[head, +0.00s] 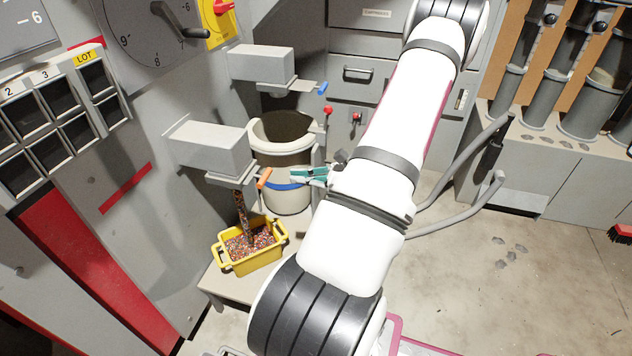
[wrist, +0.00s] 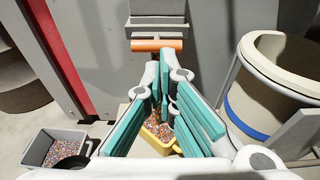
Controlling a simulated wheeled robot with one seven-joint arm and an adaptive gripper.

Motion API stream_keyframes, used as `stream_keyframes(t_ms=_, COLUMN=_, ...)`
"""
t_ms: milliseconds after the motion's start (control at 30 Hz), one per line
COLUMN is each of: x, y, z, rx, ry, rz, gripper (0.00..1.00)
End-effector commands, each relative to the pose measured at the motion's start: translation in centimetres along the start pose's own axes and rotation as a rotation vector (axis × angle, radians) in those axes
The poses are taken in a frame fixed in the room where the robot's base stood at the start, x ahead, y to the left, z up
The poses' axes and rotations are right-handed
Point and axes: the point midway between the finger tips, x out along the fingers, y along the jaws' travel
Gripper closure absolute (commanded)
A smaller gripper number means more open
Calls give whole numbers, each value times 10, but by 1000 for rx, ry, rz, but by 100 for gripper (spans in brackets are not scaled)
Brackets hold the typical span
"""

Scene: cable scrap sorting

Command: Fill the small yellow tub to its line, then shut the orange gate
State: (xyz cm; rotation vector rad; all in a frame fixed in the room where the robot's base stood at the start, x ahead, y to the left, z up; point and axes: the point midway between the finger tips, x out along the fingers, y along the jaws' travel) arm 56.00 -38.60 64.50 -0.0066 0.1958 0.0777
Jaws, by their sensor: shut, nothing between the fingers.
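The small yellow tub (head: 256,265) stands on a low ledge under the lower spout. Mixed coloured granules fall from the spout in a stream (head: 241,212) and cover much of the tub's inside. I cannot make out the fill line. The orange gate handle (head: 264,178) is at the spout's front; the running stream shows the gate open. My gripper (head: 309,176), with teal pads, is shut and empty, just right of the orange handle and apart from it. In the wrist view the orange handle (wrist: 157,45) is beyond the fingertips, and the tub (wrist: 172,151) is partly hidden behind the fingers.
A second spout with a blue handle (head: 323,88) is above. A cream barrel with a blue band (head: 285,187) stands close behind my gripper. A grey bin of granules (wrist: 80,138) is at the lower left of the wrist view. Open floor (head: 480,280) lies to the right.

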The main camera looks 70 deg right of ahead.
Motion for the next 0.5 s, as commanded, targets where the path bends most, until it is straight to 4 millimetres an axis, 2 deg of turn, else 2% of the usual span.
stream_keyframes(t_ms=33, x=11, y=0, z=-2, rx=0, ry=0, rz=2, gripper=100)
stream_keyframes(t_ms=200, x=40, y=0, z=-1, rx=-2, ry=-1, rz=2, gripper=100)
stream_keyframes(t_ms=333, x=54, y=0, z=-1, rx=-2, ry=1, rz=2, gripper=100)
stream_keyframes(t_ms=500, x=62, y=0, z=0, rx=-1, ry=0, rz=0, gripper=100)
